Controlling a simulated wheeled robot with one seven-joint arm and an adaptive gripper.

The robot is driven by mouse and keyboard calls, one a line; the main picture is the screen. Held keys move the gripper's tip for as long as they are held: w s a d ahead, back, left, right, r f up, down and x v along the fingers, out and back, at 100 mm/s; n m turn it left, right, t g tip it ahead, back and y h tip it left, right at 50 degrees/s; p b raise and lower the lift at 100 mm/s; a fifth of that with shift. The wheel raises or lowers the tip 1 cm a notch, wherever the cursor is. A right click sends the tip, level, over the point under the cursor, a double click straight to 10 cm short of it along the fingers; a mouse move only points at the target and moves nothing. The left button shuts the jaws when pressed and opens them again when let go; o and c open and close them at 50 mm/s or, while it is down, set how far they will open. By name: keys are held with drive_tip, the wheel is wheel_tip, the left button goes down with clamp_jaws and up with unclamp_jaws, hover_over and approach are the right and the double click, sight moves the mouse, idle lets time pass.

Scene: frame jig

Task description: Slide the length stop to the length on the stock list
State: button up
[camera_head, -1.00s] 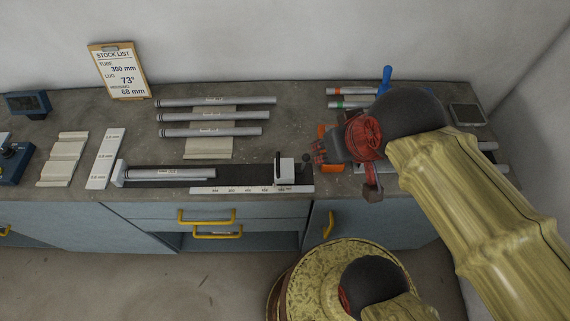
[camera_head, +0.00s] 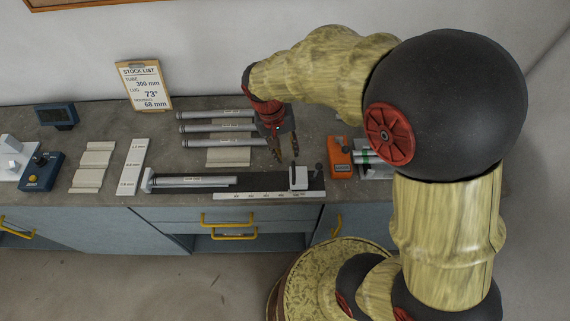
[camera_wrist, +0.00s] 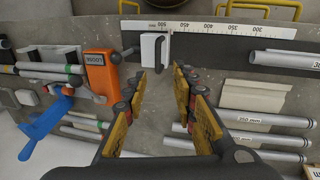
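The length stop (camera_head: 299,178), a pale block with a dark handle, sits near the right end of the dark jig rail (camera_head: 262,183). In the wrist view the stop (camera_wrist: 152,50) is by the 500 end of the white scale (camera_wrist: 215,28), whose marks run down through 450, 400, 350 and 300. A grey tube (camera_head: 195,181) lies in the rail's left part, apart from the stop. The stock list (camera_head: 145,88) reads tube 300 mm, lug 73°, housing 68 mm. My gripper (camera_head: 275,155) points down above the bench, behind the rail. Its fingers (camera_wrist: 166,75) are apart and empty, not touching the stop.
A blue-handled tool (camera_wrist: 45,120) lies beyond. Yellow drawer handles (camera_head: 228,219) project below the front edge.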

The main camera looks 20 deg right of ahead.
sight(293, 168)
drive_tip(key=shift+m, duration=0.3)
drive_tip(key=f, duration=0.2)
drive_tip(key=d+f, duration=0.1)
drive_tip(key=f, duration=0.4)
drive_tip(key=shift+s+d+f+b, duration=0.35)
drive_tip(key=shift+d, duration=0.05)
drive_tip(key=shift+c, duration=0.8)
clamp_jaws()
